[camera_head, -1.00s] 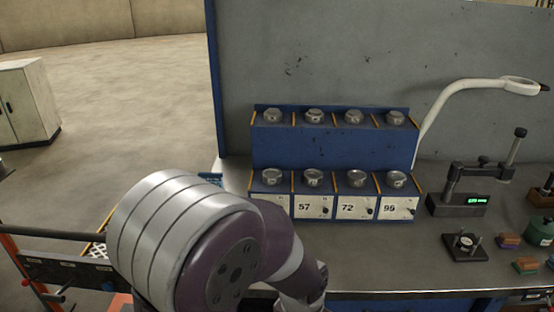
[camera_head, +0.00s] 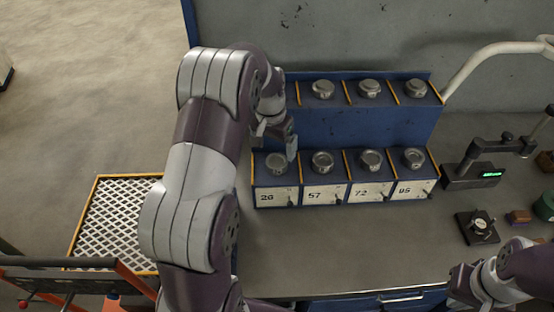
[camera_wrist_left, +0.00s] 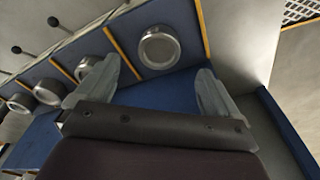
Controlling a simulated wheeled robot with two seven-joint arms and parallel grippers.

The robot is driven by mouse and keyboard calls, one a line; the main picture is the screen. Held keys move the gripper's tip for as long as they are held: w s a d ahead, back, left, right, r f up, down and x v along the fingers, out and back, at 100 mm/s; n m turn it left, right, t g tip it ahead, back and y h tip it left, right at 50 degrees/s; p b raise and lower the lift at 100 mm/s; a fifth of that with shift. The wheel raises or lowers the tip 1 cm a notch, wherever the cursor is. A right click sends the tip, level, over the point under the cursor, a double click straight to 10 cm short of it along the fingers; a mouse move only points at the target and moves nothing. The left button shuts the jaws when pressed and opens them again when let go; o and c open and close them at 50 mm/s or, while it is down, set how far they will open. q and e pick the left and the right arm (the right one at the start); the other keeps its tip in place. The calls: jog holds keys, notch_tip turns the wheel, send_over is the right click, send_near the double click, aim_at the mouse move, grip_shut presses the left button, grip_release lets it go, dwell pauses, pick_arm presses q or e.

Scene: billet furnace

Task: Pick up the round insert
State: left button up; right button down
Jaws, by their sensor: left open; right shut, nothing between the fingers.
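Several round grey metal inserts sit in the two rows of a blue rack. The lower-left insert (camera_head: 277,163) sits in the bay above a label that looks like 26. My left gripper (camera_head: 284,145) is open and empty, just above and beside that insert. In the left wrist view my left gripper (camera_wrist_left: 157,78) has its fingers spread, and one insert (camera_wrist_left: 159,47) shows beyond the gap between them, not touched. The upper-left bay is hidden behind my left arm. My right gripper (camera_head: 462,287) is shut and empty at the lower right, over the bench front.
The blue rack (camera_head: 350,135) has yellow dividers and numbered labels. A gauge with a green display (camera_head: 472,177) and a black fixture (camera_head: 478,228) stand to its right. The white lamp arm (camera_head: 490,55) rises behind. The bench (camera_head: 340,250) in front of the rack is clear.

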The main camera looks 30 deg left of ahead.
aim_at(277, 161)
pick_arm(q)
jog(key=f, duration=0.1)
jog(key=f+p, duration=0.1)
jog(key=f, duration=0.1)
jog(key=f+p, duration=0.1)
jog(key=f, duration=0.1)
jog(key=shift+w, duration=0.35)
jog(key=shift+d+f, duration=0.1)
jog(key=shift+f, duration=0.25)
jog(key=shift+w+f, duration=0.1)
jog(key=c, duration=1.4)
jog(key=shift+c, duration=1.4)
